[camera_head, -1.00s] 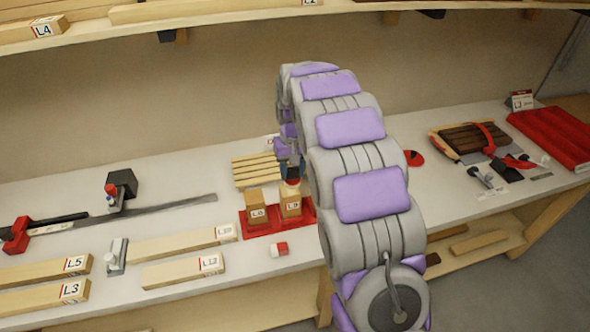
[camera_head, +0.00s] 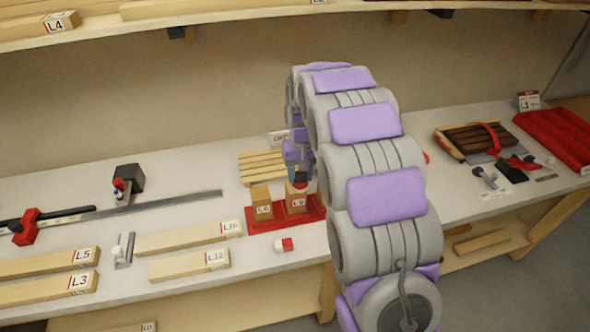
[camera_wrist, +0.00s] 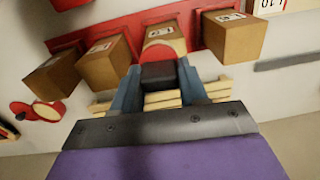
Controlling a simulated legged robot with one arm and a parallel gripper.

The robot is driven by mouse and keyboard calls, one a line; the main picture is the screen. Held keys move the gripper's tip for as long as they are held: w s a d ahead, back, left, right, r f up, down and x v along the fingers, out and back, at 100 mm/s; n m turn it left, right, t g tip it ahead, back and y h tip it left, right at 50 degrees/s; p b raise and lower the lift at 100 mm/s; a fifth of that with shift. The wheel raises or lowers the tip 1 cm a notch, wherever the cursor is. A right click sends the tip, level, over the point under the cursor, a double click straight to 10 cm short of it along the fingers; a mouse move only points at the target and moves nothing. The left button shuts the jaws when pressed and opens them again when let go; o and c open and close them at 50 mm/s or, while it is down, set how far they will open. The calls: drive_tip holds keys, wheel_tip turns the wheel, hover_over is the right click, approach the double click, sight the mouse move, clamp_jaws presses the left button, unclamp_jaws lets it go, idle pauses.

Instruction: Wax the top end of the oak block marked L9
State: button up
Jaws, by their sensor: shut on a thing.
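The oak block marked L9 (camera_head: 297,205) stands upright in a red tray (camera_head: 265,222). My gripper (camera_head: 299,172) is directly over it and hides its top end in the head view. In the wrist view my gripper (camera_wrist: 160,90) is shut on a dark-handled applicator (camera_wrist: 160,74) with a rounded red end. That red end covers part of the top of the block behind it, which appears to be L9 (camera_wrist: 160,32). Whether the red end touches the wood, I cannot tell.
A block (camera_head: 262,205), its mark perhaps L6, stands close beside L9. More upright blocks (camera_wrist: 105,62) share the tray. A slatted pallet (camera_head: 262,166) lies behind. A red-and-white item (camera_head: 284,245) lies in front.

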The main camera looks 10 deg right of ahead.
drive_tip(key=shift+a+p, duration=0.3)
drive_tip(key=shift+a, duration=0.95)
drive_tip(key=shift+w+d+p, duration=0.8)
drive_tip(key=shift+w+d, duration=0.5)
drive_tip(key=shift+s+a, duration=0.65)
drive_tip(key=shift+s, duration=0.1)
drive_tip(key=shift+w+r+p, duration=0.15)
drive_tip(key=shift+r+p, duration=0.9)
drive_tip(key=shift+r, duration=1.1)
drive_tip(key=shift+r+p, duration=0.4)
drive_tip(key=shift+r, duration=0.55)
